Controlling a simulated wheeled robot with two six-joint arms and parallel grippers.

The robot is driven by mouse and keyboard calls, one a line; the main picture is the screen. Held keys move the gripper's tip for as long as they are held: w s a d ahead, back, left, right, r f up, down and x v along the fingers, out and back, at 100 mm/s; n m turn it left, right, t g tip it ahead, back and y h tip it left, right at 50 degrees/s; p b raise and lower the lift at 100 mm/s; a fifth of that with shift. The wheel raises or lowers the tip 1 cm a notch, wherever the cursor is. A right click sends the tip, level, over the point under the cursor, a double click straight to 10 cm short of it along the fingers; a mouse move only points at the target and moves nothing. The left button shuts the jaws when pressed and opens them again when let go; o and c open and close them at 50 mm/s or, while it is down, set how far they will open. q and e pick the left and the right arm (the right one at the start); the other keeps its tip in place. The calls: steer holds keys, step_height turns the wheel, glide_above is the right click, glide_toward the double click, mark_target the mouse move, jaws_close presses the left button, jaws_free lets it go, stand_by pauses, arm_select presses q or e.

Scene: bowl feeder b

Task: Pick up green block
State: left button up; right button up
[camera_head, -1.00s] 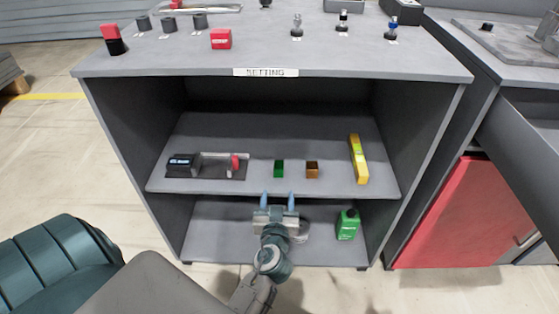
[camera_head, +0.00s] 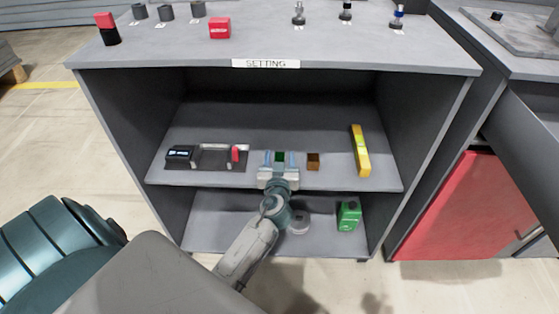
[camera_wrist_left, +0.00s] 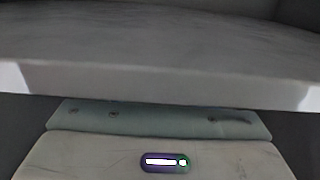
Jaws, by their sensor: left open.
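The small dark green block (camera_head: 280,156) sits on the upper shelf (camera_head: 220,130) of the grey cabinet, left of a small brown block (camera_head: 313,161). My left gripper (camera_head: 279,159) is open at the front of that shelf. Its two blue fingertips show on either side of the green block in the head view, with gaps; I cannot tell how deep they reach. The gripper body hides the block's lower part. In the left wrist view a broad grey surface (camera_wrist_left: 160,50) fills the upper part, and I cannot make out the block there. My right gripper is not in view.
On the same shelf are a black-and-red device (camera_head: 207,156) at left and a yellow level (camera_head: 360,151) at right. The cabinet top (camera_head: 270,45) lies above.

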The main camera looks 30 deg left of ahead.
arm_select(q)
steer(key=shift+w+a, duration=0.15)
steer(key=shift+w, duration=0.05)
steer(key=c, duration=1.1)
steer(key=shift+r, duration=0.1)
